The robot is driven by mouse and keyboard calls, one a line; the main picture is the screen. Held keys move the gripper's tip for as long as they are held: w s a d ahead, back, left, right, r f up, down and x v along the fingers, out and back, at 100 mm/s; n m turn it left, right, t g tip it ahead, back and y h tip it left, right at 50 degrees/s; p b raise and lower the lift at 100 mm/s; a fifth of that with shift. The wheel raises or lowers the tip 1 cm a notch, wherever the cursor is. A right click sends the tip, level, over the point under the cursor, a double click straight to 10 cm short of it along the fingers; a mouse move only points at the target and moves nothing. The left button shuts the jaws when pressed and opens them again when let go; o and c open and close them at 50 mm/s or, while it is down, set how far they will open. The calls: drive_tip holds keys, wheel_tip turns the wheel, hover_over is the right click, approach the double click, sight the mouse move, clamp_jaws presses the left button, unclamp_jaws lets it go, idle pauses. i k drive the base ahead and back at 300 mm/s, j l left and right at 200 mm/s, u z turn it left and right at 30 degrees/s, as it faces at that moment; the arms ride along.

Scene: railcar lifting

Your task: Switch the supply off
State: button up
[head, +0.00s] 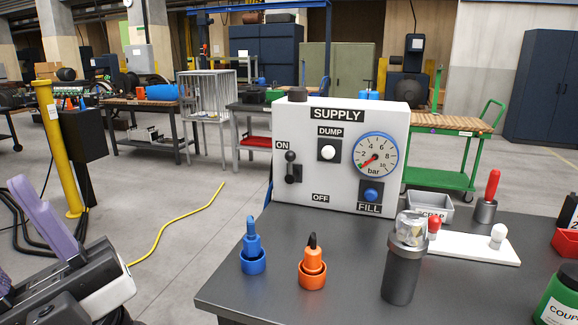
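The white supply panel (338,190) stands on the dark workbench (335,285). Its lever (291,166) is at the left of its face, with the black knob up near the ON label (282,144). The OFF label (320,198) is lower, right of the lever's base. The pressure gauge (375,155) has its red needle toward the low end. My gripper (22,235) is at the lower left, well apart from the panel. Its purple fingers stand apart with nothing seen between them; one is cut off by the picture edge.
On the bench stand a blue fitting (252,250), an orange fitting (312,265) and a dark cylinder with a clear top (404,262). A yellow post (59,150) with a black box is behind my gripper. A yellow hose (170,228) lies on the floor.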

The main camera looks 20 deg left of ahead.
sight(290, 157)
drive_tip(key=u, duration=1.2)
drive_tip(key=i+l+u, duration=0.45)
drive_tip(key=l, duration=0.2)
